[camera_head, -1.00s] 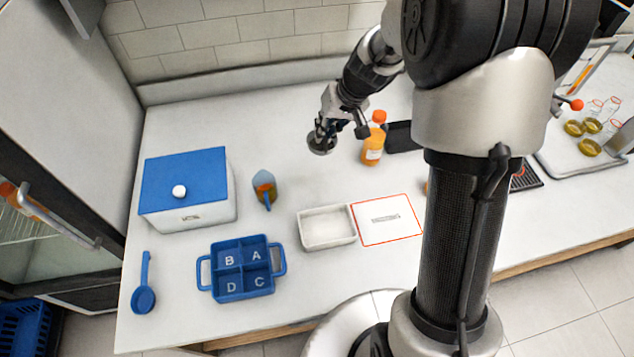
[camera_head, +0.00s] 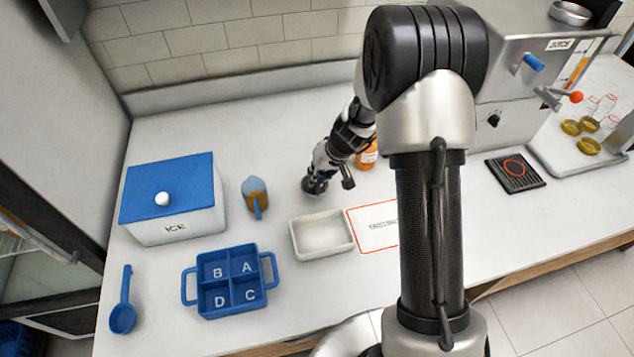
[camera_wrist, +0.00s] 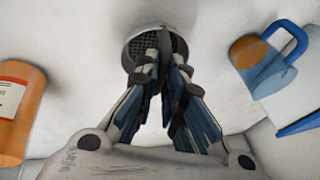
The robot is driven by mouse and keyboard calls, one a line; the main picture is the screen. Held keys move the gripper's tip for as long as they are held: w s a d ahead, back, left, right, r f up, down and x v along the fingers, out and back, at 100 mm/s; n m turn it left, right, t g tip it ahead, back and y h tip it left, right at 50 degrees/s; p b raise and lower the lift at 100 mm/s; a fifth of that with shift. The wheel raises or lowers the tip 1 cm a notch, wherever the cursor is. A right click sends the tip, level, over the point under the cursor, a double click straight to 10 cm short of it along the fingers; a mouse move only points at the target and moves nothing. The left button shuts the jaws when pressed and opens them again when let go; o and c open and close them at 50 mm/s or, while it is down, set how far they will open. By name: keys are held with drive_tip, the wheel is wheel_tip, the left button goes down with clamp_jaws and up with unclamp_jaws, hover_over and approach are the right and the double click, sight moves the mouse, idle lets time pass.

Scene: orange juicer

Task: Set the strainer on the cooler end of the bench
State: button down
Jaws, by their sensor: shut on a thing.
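The strainer (camera_wrist: 137,51) is a small round metal cup with a dark mesh inside. My gripper (camera_wrist: 166,62) is shut on it, with the fingertips at its rim in the wrist view. In the head view the strainer (camera_head: 309,188) hangs under my gripper (camera_head: 317,176), low over the middle of the bench (camera_head: 270,115). I cannot tell whether it touches the bench. The cooler (camera_head: 175,221) is a white box with a blue lid, marked ICE, at the left end of the bench.
A jug with orange liquid (camera_head: 256,194) stands between cooler and gripper. A white tray (camera_head: 295,246) lies just in front of the strainer. The blue caddy (camera_head: 206,262) and blue scoop (camera_head: 123,317) are front left. Bench behind the jug is clear.

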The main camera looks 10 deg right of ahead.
drive_tip(key=shift+f, duration=0.9)
drive_tip(key=shift+f+b, duration=0.1)
drive_tip(key=shift+b, duration=0.25)
drive_tip(key=c, duration=1.7)
unclamp_jaws()
